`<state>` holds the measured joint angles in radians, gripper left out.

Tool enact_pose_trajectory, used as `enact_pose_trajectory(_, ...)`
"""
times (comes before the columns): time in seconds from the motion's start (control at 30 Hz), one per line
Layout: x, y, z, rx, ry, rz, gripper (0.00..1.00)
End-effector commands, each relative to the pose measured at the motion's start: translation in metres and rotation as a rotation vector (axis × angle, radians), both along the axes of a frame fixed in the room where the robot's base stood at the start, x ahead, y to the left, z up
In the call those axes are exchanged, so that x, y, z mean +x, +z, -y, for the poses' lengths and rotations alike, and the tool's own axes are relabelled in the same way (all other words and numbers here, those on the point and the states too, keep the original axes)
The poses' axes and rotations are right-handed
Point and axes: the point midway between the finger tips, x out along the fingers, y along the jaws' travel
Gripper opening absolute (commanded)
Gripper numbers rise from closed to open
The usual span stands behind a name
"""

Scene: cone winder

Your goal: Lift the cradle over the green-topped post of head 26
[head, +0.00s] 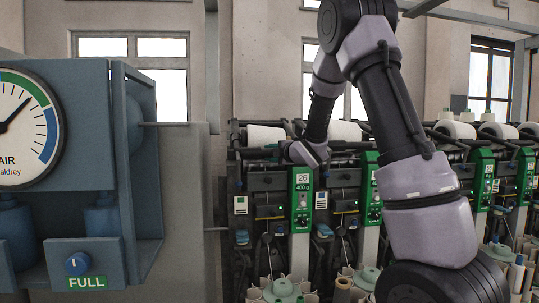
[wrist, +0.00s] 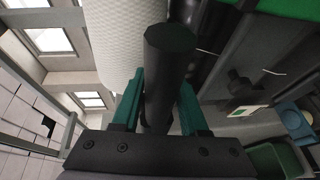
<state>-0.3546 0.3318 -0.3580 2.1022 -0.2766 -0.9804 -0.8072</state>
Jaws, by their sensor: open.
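Head 26 shows in the head view as a post with a green top panel (head: 301,188) marked 26 and 400 g. A white cone (head: 265,134) sits just behind and left of it; it looms large in the wrist view (wrist: 112,38). My gripper (wrist: 161,80) is open, its two green fingers on either side of a dark round bar (wrist: 170,45), apparently the cradle's handle. I cannot tell whether the fingers touch it. In the head view my gripper (head: 271,152) is small and dark, left of the post's top. The rest of the cradle is hard to make out.
Neighbouring winding heads with green panels (head: 371,187) and white cones (head: 345,131) line up to the right. A blue-grey cabinet with an air gauge (head: 22,127) stands at the left. Tubes and bobbins (head: 283,287) stand below the heads.

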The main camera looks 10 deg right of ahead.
Motion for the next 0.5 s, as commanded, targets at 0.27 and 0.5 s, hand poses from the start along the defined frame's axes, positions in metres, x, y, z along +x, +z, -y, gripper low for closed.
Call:
enact_pose_trajectory(0.27, 0.0041, -0.0009, -0.0015, 0.0, -0.001, -0.001, 0.43)
enact_pose_trajectory(0.5, 0.004, -0.0009, -0.0015, 0.0, -0.001, -0.001, 0.0)
